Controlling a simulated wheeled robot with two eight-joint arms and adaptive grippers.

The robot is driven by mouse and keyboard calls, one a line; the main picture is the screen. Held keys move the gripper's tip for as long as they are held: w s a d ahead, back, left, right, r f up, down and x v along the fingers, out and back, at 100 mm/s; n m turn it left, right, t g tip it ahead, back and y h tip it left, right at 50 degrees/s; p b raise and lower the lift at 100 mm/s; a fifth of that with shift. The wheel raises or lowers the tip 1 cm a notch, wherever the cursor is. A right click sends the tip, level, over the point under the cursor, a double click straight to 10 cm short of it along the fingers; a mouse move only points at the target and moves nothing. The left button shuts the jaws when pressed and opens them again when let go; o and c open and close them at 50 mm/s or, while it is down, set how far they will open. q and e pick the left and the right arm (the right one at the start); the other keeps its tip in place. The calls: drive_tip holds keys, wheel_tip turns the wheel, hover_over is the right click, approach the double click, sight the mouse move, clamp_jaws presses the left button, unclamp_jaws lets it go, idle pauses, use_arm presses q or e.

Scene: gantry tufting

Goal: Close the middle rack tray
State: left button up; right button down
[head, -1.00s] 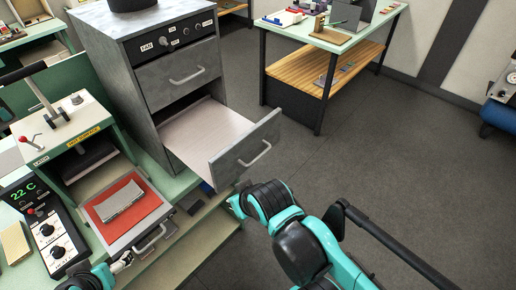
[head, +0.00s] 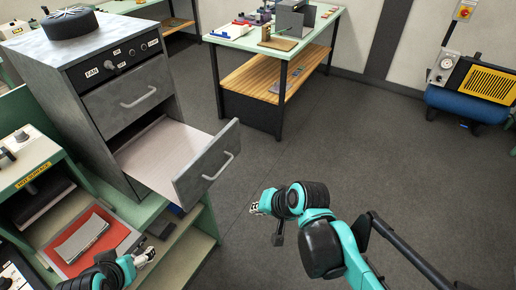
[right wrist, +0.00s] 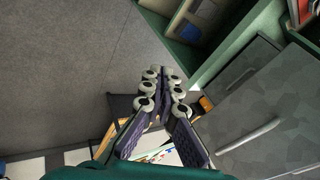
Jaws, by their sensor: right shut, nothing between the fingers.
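The grey rack cabinet (head: 75,68) stands at the left with a shut upper drawer (head: 128,95). Below it, the middle tray (head: 165,152) is pulled well out, showing a pale empty floor. Its grey front (head: 208,165) carries a bar handle (head: 218,166). My right gripper (head: 255,208) is to the right of and nearer than this front, apart from it. In the right wrist view its fingers (right wrist: 163,78) are together and empty, with grey handled panels at the right. My left gripper (head: 147,256) is low at the left beside a red-lined press tray (head: 95,240); its fingers are too small to judge.
A green bench (head: 190,205) runs below the cabinet. A table (head: 300,40) with a wooden shelf stands behind. A blue and yellow compressor (head: 480,90) is at the far right. The floor (head: 400,160) between them is clear.

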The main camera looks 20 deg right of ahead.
drive_tip(key=w+m+y, duration=0.1)
drive_tip(key=m, duration=0.2)
drive_tip(key=m+t+y+b, duration=0.1)
drive_tip(key=m+t+y, duration=0.65)
drive_tip(key=m, duration=1.05)
approach(235, 144)
drive_tip(key=shift+t, duration=0.25)
drive_tip(key=b+x, duration=0.1)
drive_tip(key=x, duration=0.3)
drive_tip(key=b+x, duration=0.1)
drive_tip(key=x, duration=0.1)
drive_tip(key=shift+w+a+f+b, duration=0.15)
drive_tip(key=shift+a+f+b, duration=0.05)
drive_tip(key=shift+f+b, duration=0.15)
drive_tip(key=shift+w+a, duration=0.1)
drive_tip(key=shift+w, duration=0.05)
drive_tip(key=shift+w, duration=0.1)
drive_tip(key=x, duration=2.6)
drive_tip(key=shift+w+a+f+b, duration=0.1)
drive_tip(key=shift+w+f+b, duration=0.05)
drive_tip(key=shift+b, duration=0.2)
